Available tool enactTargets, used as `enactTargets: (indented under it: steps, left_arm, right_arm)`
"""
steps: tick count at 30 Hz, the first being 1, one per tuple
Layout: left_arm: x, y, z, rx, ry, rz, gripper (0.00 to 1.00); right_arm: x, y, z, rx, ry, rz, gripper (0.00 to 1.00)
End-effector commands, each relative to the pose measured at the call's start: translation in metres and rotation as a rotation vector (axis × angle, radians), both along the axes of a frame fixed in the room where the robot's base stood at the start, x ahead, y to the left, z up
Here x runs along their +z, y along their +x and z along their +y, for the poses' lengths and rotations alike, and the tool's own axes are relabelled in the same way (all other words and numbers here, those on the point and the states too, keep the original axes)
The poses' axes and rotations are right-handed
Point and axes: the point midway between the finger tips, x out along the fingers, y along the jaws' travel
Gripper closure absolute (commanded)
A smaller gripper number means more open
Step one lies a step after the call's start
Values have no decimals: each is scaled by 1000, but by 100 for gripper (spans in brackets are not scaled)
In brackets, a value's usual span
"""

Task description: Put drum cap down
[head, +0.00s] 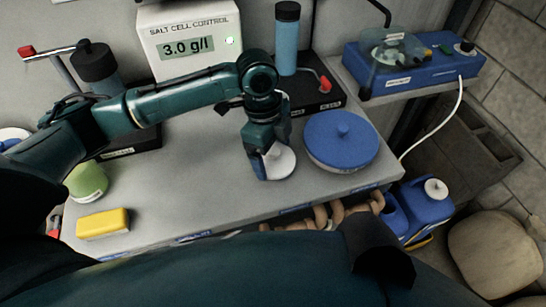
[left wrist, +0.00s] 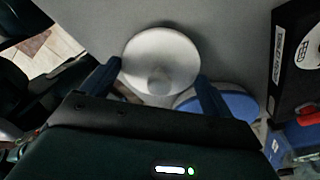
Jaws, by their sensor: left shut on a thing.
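The drum cap, a round white disc (head: 281,163), is in my left gripper (head: 270,172), low over the grey bench in the head view. In the left wrist view the white cap (left wrist: 160,58) sits between the two blue fingers of my left gripper (left wrist: 160,88), which is shut on it. I cannot tell whether the cap touches the bench. My right gripper is not in view.
A blue round lid (head: 342,138) lies close to the right of my left gripper. A yellow sponge (head: 103,224) and a green tub (head: 87,181) are at the left. The salt cell control box (head: 188,40) stands behind. The bench's front-middle is clear.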

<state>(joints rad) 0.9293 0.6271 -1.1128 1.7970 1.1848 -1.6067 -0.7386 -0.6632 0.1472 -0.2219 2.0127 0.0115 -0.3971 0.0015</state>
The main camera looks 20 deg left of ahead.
Motion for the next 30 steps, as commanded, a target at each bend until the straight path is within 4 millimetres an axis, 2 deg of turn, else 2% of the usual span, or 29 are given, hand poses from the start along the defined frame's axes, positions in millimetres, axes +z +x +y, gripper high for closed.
enactTargets:
  steps: [3,6,19,20,21,24,30]
  left_arm:
    - [-20,-1,0,0,1,4,35]
    - [-29,-1,0,-1,0,2,35]
    - [-35,0,0,-1,0,1,35]
    - [-34,0,0,-1,0,0,10]
    - [-34,0,0,-1,0,0,7]
    - [-34,0,0,-1,0,0,0]
    - [-34,0,0,-1,0,0,0]
  right_arm:
    - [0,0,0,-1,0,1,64]
    - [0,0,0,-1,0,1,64]
    - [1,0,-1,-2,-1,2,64]
    - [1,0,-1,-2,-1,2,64]
    - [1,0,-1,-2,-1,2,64]
    - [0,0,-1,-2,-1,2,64]
    - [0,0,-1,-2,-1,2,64]
